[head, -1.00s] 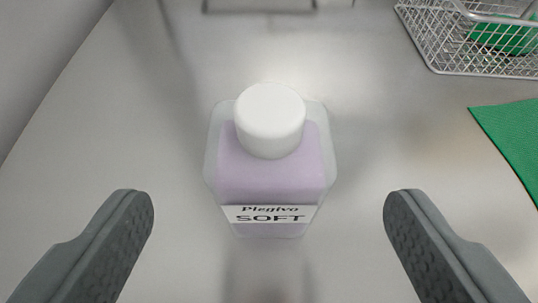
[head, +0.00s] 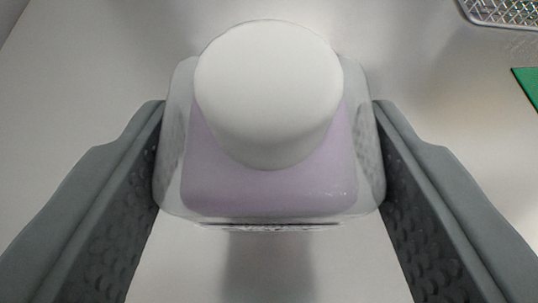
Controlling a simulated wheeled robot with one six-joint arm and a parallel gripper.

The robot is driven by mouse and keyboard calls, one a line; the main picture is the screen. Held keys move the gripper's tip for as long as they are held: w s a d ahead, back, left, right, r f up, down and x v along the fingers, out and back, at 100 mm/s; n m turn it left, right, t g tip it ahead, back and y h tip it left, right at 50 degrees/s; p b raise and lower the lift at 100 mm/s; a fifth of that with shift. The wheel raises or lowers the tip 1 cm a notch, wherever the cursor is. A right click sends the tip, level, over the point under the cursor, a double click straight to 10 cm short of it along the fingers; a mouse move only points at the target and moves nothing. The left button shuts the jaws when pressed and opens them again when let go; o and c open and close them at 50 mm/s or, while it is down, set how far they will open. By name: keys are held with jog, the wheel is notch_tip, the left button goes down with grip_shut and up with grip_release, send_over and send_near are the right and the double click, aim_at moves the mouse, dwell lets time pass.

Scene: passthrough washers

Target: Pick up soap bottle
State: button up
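The soap bottle (head: 270,188) stands upright in the middle of the head view, close to the camera. It has a large white cap (head: 268,95), a clear squarish body and pale purple liquid inside. My gripper (head: 269,130) has one finger along each side of the bottle. Both fingers appear to touch its side walls and are shut on it, and their textured pads show faintly through the clear edges. The front label is seen almost edge-on and cannot be read. The bottle's base is hidden below its body.
The bottle is over a smooth grey metal surface (head: 80,60). A wire basket (head: 505,12) shows at the top right corner. Part of a green cloth or mat (head: 528,85) is at the right edge. The surface around the bottle is clear.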

jog(key=shift+c, duration=0.9)
jog(key=shift+r, duration=5.05)
